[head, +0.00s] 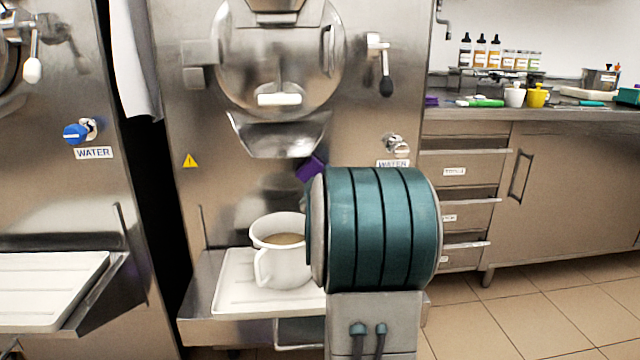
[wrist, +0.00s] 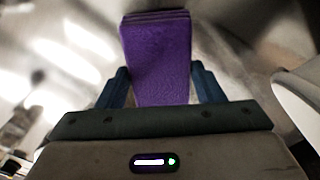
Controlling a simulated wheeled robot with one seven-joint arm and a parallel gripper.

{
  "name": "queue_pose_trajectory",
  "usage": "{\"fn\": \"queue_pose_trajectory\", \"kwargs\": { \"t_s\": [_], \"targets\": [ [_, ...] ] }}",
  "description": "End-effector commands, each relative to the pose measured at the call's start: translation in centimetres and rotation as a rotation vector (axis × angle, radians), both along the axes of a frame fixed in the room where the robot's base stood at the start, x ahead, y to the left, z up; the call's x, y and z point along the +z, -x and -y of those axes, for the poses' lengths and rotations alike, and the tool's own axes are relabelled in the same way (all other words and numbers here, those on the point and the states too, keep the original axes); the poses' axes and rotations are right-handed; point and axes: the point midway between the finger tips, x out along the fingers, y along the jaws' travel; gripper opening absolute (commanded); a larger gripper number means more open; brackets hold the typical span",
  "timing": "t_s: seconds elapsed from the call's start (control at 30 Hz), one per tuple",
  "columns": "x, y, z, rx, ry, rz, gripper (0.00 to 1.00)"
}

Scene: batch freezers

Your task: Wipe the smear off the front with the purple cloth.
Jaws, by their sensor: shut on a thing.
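My gripper (wrist: 160,92) is shut on the purple cloth (wrist: 157,55), which is folded and sticks out past the fingertips in the wrist view. In the head view a corner of the purple cloth (head: 310,168) shows at the steel front (head: 240,190) of the middle freezer, below its spout. My teal arm hides the gripper and most of the cloth there. I cannot tell whether the cloth touches the front. No smear can be made out; part of the front is behind my arm.
A white jug (head: 279,262) with brownish contents stands on the white tray (head: 237,291) below the cloth. A black-knobbed lever (head: 386,80) and a tap (head: 395,143) stick out at the right. A counter (head: 560,114) with bottles and cups stands further right.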

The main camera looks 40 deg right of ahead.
Motion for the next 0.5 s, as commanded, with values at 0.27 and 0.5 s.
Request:
{"fn": "queue_pose_trajectory", "kwargs": {
  "t_s": [0.27, 0.5],
  "targets": [
    [-0.2, 2.6, -1.4, -0.003, 0.001, 0.002, 0.43],
    [-0.1, 4.2, -2.2, -0.005, 0.0, 0.001, 0.43]
  ]
}}
